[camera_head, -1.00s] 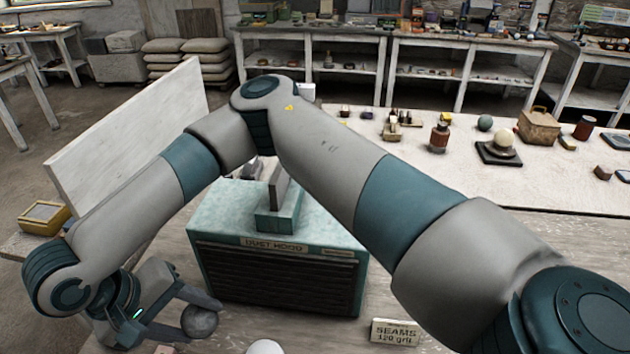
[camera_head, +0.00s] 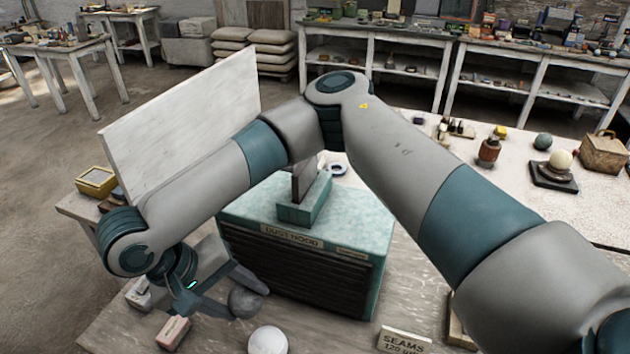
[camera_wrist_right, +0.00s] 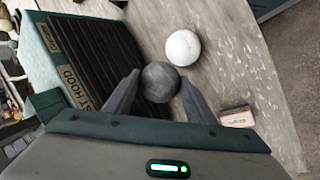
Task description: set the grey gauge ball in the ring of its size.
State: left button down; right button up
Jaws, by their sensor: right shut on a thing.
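My right gripper (camera_head: 232,298) reaches across from the right, in front of the dust hood. It is shut on the grey ball (camera_head: 246,303), which sits between the two fingertips. The wrist view also shows the grey ball (camera_wrist_right: 160,82) between the fingers of the right gripper (camera_wrist_right: 158,84). I cannot tell whether the ball touches the bench. A small round ring-like thing (camera_head: 338,169) lies behind the hood, partly hidden by my arm. I cannot make out its size. My left gripper is not in view.
The teal dust hood (camera_head: 347,222) stands close behind the held ball. A white ball (camera_head: 268,341) and a pinkish block (camera_head: 173,332) lie near the gripper. A sign (camera_head: 404,341) stands at the front. A white board (camera_head: 180,120) rises at the left.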

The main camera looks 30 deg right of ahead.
jog(key=w+a+r+n+t+y+p, duration=0.1)
jog(key=w+a+r+n+t+p, duration=0.2)
jog(key=w+r+n, duration=0.8)
jog(key=w+d+r+n+t+y+p, duration=0.1)
jog(key=w+d+r+n, duration=0.1)
jog(key=w+d+r, duration=0.3)
jog(key=w+d+r+n+t+y, duration=0.1)
jog(key=w+r+y, duration=0.15)
jog(key=w, duration=0.45)
jog(key=w+d+r+n+t+y+p, duration=0.1)
jog(key=w+d+r+n, duration=0.1)
jog(key=w+d+r, duration=0.3)
jog(key=d+f+n+y+p, duration=0.1)
jog(key=d+f+n+p, duration=0.1)
jog(key=d+f, duration=0.8)
jog(key=s+d+f+n+y+p, duration=0.1)
jog(key=d+f+n+p, duration=0.1)
jog(key=d+f, duration=0.9)
notch_tip(320, 180, down, 6)
jog(key=shift+d+r+n+g, duration=0.15)
jog(key=shift+n+g, duration=0.25)
jog(key=shift+n, duration=0.4)
jog(key=shift+d, duration=0.1)
